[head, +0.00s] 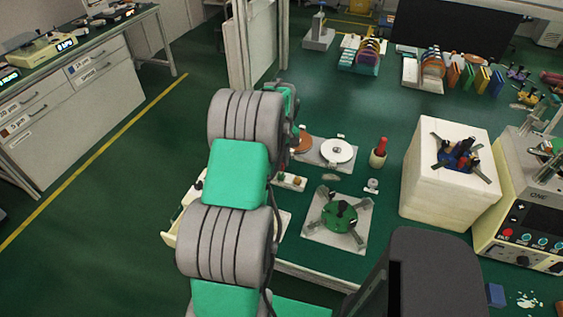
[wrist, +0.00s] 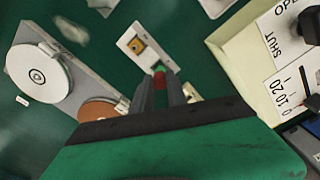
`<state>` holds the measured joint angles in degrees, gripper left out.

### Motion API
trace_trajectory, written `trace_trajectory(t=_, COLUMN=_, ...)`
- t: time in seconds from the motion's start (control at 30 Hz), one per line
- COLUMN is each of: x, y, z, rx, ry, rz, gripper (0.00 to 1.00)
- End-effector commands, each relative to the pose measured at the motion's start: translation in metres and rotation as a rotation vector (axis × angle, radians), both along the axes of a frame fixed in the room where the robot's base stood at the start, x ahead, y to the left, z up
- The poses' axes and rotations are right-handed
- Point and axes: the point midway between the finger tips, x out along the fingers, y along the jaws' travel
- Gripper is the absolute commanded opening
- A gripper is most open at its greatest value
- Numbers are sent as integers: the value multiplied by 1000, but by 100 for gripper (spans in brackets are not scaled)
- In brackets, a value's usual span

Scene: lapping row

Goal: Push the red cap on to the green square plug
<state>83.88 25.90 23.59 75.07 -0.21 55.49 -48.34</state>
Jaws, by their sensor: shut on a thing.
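My gripper (wrist: 161,85) is shut on a small red cap (wrist: 160,79), whose top shows between the two grey fingers in the wrist view.
A grey board bears a white disc (wrist: 37,68) and a copper-brown disc (wrist: 97,109). A cream tray (wrist: 232,62) with OPEN and SHUT labels lies at right. In the head view, a green round fixture (head: 335,217) and a white block (head: 445,190) stand right of my arm.

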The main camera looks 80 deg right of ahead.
Motion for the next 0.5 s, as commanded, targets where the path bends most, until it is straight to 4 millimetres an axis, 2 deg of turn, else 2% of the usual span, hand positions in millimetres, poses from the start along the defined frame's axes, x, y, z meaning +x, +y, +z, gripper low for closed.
trace_trajectory(t=0.5, x=0, y=0, z=-13, rx=0, ry=0, rz=0, gripper=0)
